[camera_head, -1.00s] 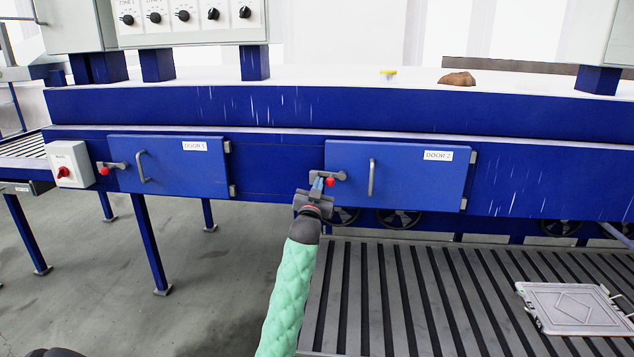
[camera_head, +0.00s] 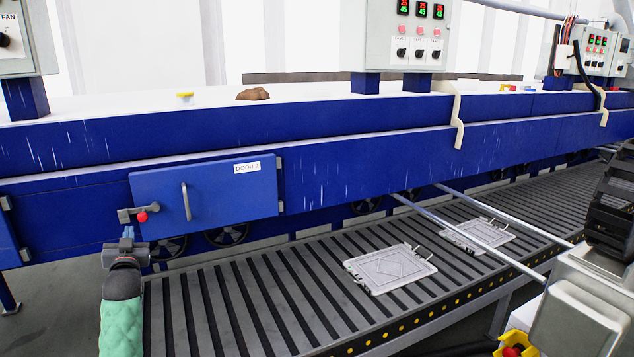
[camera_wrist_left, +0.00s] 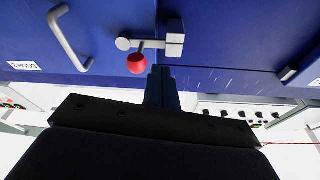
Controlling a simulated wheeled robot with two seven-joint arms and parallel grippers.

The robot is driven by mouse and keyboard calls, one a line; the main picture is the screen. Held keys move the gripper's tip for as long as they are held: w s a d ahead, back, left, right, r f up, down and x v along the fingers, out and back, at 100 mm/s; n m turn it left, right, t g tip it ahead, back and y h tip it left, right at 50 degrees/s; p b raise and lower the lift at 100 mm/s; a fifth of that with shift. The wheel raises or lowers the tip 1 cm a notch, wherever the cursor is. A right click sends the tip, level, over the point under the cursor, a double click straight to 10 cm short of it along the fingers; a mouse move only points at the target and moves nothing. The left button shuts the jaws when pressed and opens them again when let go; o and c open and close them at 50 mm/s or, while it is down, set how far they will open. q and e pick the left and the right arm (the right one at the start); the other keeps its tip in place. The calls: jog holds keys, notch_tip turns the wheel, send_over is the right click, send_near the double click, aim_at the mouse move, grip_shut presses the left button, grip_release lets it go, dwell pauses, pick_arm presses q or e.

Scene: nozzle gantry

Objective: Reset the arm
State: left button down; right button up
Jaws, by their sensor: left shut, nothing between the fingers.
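My left gripper (camera_head: 127,236) is in front of the blue machine, just below and left of the red-knobbed latch (camera_head: 142,216) of DOOR 2 (camera_head: 215,196). Its arm, in a green sleeve, rises from the lower left. In the left wrist view the gripper's fingers (camera_wrist_left: 161,72) are together and empty, close beside the red knob (camera_wrist_left: 137,63); I cannot tell whether they touch it. DOOR 2 looks closed, with its upright handle (camera_head: 186,201) left of its middle. My right gripper is not in view.
A slatted conveyor (camera_head: 240,300) runs along the machine's front. Two flat grey plates, one nearer (camera_head: 390,267) and one farther (camera_head: 478,234), lie on it. Metal rods (camera_head: 500,222) cross above it. A brown lump (camera_head: 253,94) and a yellow-topped item (camera_head: 185,97) are on the machine top.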

pick_arm(q)
jog(key=s+d+f+m+g+h+p, duration=0.1)
jog(key=s+d+f+g+h, duration=0.3)
jog(key=d, duration=0.6)
jog(key=s+d+f+m+g+h, duration=0.1)
jog(key=s+d+f+g+h, duration=0.1)
jog(key=s+d+f, duration=0.6)
jog(key=s+d+f+m+g+h+p, duration=0.1)
jog(key=s+d+f+g+h, duration=0.2)
jog(key=d, duration=0.8)
jog(key=s+d+f+g+p, duration=0.1)
jog(key=s+d+f, duration=0.4)
jog(key=s, duration=0.6)
jog(key=s+d+f+m+g+h+p, duration=0.1)
jog(key=s+d+f+g, duration=0.2)
jog(key=s, duration=0.9)
jog(key=s+d+f+m+g+h+p, duration=0.1)
jog(key=s+d+f+g, duration=0.2)
jog(key=s+d+f, duration=0.5)
jog(key=s+f, duration=0.1)
jog(key=s, duration=0.2)
jog(key=shift+s, duration=0.4)
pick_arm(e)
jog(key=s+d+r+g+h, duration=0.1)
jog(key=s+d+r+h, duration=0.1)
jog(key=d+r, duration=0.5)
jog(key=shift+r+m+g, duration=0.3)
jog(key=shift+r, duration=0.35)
